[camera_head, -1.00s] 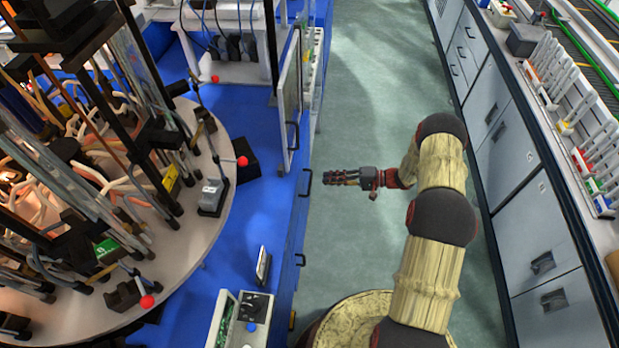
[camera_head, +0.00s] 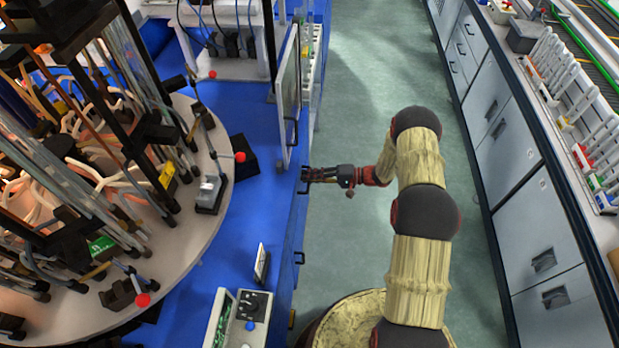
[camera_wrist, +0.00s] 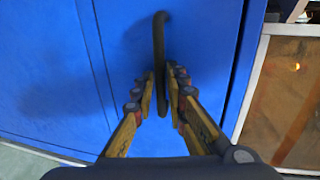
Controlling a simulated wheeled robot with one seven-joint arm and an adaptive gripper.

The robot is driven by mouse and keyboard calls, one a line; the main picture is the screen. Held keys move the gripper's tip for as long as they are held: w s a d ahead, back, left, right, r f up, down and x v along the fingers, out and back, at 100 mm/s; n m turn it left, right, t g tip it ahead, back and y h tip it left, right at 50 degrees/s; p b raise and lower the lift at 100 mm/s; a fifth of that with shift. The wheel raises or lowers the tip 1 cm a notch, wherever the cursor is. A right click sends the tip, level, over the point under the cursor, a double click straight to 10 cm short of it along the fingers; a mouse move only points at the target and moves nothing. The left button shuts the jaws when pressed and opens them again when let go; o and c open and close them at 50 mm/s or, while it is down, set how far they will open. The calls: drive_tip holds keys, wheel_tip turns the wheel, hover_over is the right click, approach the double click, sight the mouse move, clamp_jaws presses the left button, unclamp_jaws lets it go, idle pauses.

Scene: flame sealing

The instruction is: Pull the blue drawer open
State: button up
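The blue drawer (camera_wrist: 205,45) fills much of the wrist view, with a dark bar handle (camera_wrist: 159,38) on its front. My gripper (camera_wrist: 160,82) is right at this handle. Its yellow-and-dark fingers stand one on each side of the handle's lower part, with a narrow gap between them; I cannot tell whether they touch it. In the head view my gripper (camera_head: 305,174) is at the blue bench's front, largely covering the handle there. The drawer looks closed.
Other dark handles, such as one (camera_head: 299,257), sit along the blue bench front. The bench top (camera_head: 232,262) holds a round table with glassware and a small control box (camera_head: 252,306). Grey cabinets (camera_head: 535,215) line the right side. The green aisle floor (camera_head: 365,70) is clear.

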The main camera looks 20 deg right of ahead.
drive_tip(key=shift+c, duration=0.9)
clamp_jaws()
drive_tip(key=f+b+v, duration=0.2)
drive_tip(key=v, duration=0.9)
drive_tip(key=d+f+b+v, duration=0.1)
drive_tip(key=f+b+v, duration=0.2)
drive_tip(key=v, duration=0.9)
drive_tip(key=shift+s+d+b, duration=0.15)
drive_tip(key=shift+s+b, duration=0.1)
drive_tip(key=shift+b, duration=0.05)
drive_tip(key=shift+r, duration=0.1)
drive_tip(key=shift+o, duration=0.9)
unclamp_jaws()
